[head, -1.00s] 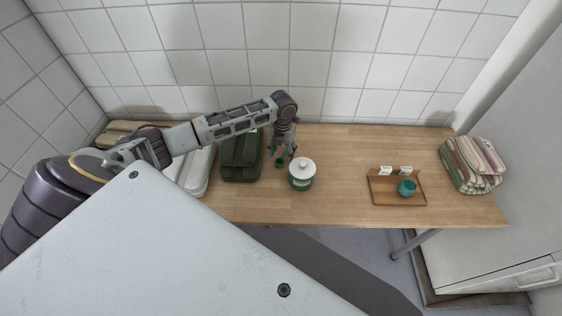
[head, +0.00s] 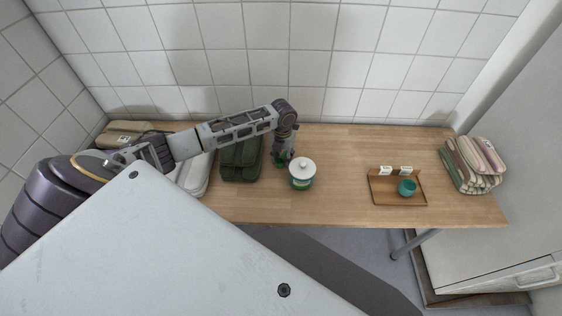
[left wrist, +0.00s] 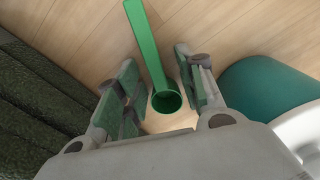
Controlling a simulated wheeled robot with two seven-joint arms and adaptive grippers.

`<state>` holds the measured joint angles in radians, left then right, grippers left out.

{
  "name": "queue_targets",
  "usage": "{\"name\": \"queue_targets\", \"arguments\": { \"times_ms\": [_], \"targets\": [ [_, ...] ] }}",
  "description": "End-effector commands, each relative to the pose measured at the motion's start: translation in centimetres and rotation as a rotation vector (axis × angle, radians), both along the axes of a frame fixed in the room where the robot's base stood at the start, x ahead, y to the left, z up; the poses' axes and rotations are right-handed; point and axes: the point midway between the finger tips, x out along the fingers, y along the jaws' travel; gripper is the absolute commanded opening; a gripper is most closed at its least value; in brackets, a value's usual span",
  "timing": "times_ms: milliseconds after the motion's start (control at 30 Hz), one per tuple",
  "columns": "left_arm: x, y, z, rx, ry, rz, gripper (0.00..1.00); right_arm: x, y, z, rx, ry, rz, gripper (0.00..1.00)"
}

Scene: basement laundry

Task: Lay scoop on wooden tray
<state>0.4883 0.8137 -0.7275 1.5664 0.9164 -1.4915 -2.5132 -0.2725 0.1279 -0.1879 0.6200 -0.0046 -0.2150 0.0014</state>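The green scoop (left wrist: 150,50) lies on the table in the left wrist view, its handle towards the top and its round cup between my left fingers. My left gripper (left wrist: 160,95) is open, with one finger on each side of the scoop; a gap shows on the left, and the right finger is close to the cup. In the head view my left gripper (head: 282,161) is low over the table and mostly hides the scoop. The wooden tray (head: 384,191) is further right on the table. My right gripper is not in view.
A green canister with a white lid (head: 302,175) stands just right of my left gripper. A dark green bag (head: 240,162) is on its left. The tray holds a teal cup (head: 407,188) and two white cards. Folded striped cloths (head: 472,165) lie at the right end. Table between canister and tray is clear.

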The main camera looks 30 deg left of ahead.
Motion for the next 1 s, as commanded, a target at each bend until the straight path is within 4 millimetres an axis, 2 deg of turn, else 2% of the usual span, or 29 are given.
{"name": "queue_targets", "arguments": {
  "times_ms": [33,133,633,767,1000],
  "targets": [
    [0.0,0.0,0.0,0.0,0.0,0.0,0.28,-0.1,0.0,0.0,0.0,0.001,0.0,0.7],
    [0.0,0.0,0.0,0.0,0.0,0.0,0.16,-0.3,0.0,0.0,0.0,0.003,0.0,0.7],
    [0.0,0.0,0.5,0.0,-0.001,0.001,0.13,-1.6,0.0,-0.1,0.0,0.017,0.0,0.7],
    [0.0,0.0,1.5,0.0,-0.001,0.001,0.13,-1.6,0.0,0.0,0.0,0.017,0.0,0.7],
    [0.1,0.0,4.7,0.0,-0.002,-0.001,0.13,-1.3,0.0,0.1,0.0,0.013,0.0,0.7]
  ]
}}
